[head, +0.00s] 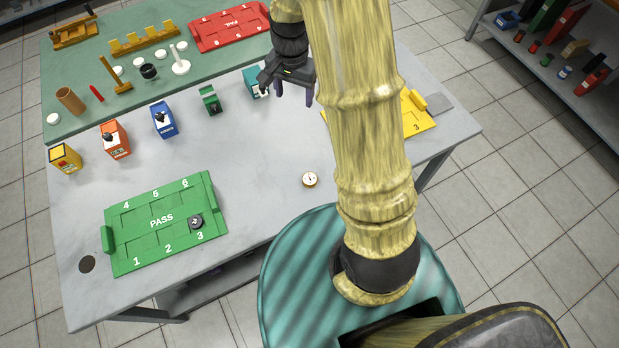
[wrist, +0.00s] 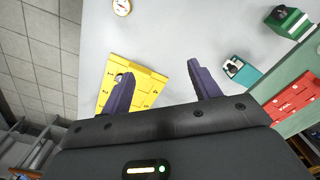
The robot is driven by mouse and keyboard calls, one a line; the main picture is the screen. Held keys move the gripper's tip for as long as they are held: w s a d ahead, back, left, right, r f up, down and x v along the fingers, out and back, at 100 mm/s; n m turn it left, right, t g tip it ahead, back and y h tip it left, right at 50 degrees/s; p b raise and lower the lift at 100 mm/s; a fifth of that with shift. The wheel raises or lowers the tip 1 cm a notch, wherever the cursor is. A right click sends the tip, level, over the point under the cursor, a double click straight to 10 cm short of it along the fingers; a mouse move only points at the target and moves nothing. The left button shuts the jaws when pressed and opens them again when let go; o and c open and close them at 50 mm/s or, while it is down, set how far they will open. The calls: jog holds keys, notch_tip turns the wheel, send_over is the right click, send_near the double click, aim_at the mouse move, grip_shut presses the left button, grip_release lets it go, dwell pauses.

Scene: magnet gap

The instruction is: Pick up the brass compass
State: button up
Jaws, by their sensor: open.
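The brass compass (head: 309,180) is a small round brass case with a white dial. It lies face up on the bare grey table near its front edge in the head view. It also shows at the top left of the wrist view (wrist: 121,7), partly cut by the frame edge. My gripper (head: 291,91) is above the back part of the table, beside a teal box, well apart from the compass. In the wrist view my gripper (wrist: 160,82) has its two purple fingers spread with nothing between them.
A green PASS tray (head: 120,243) lies at the front left. A yellow tray (head: 415,127) is partly hidden behind my arm. A teal box (head: 254,82), a green box (head: 210,100), and blue, orange and yellow boxes stand in a row. Table around the compass is clear.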

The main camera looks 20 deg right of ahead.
jog(key=s+r+n+t, duration=0.1)
jog(key=s+r+n, duration=0.1)
jog(key=s+n, duration=0.2)
jog(key=s+r+n+t, duration=0.1)
jog(key=s+r+n, duration=0.2)
jog(key=s, duration=0.7)
jog(key=shift+n+t, duration=0.3)
jog(key=shift+n, duration=0.5)
